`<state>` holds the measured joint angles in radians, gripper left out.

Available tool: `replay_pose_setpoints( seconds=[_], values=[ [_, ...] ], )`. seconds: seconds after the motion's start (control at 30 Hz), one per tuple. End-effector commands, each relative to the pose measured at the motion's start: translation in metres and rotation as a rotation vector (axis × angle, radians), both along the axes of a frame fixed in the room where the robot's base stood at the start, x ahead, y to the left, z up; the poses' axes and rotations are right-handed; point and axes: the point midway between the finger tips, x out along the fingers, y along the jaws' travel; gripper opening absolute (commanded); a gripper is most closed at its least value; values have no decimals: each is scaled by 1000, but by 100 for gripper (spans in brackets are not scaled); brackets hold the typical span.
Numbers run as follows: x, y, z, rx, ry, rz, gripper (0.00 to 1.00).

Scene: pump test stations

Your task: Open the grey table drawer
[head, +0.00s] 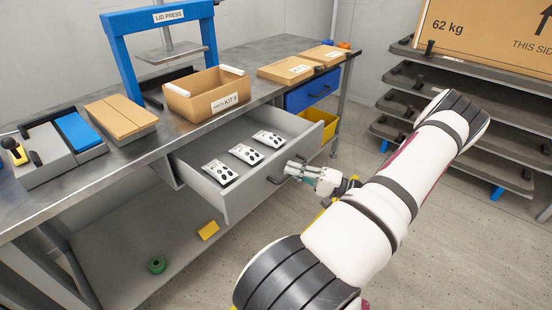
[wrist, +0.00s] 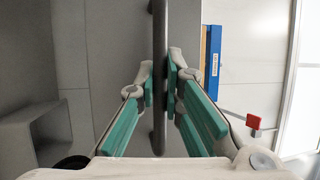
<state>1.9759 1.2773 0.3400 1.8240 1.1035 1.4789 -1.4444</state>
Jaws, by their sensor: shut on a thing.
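The grey table drawer (head: 243,198) is pulled out from under the metal workbench. Three white packets with dark spots (head: 245,154) lie in a row inside it. My gripper (head: 289,170) is at the drawer's front, at its dark handle (head: 274,180). In the wrist view the handle (wrist: 159,135) is a dark bar that runs between the green-padded fingertips (wrist: 160,84). The fingers are shut on it. The far end of the handle is partly hidden by the gripper in the head view.
On the workbench (head: 95,185) stand a blue lid press (head: 118,50), an open carton (head: 205,95) and flat boxes. A blue drawer (head: 312,91) and a yellow bin (head: 328,128) are further right. A grey shelf rack (head: 400,105) stands at right. The floor between is clear.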

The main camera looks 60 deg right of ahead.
Motion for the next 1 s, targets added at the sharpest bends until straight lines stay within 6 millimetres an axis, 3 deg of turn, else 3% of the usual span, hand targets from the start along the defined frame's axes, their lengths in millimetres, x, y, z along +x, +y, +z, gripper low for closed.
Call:
replay_pose_setpoints(
  seconds=[0.1,0.33,0.9,0.93,1.0],
  values=[
    [-24,5,0,-2,4,-4,0],
    [-52,12,-1,-2,4,-2,0],
    [-63,15,-1,-3,4,-1,0],
    [-63,15,-2,-3,4,-1,13],
    [-63,15,-1,-3,4,-1,29]
  ],
)
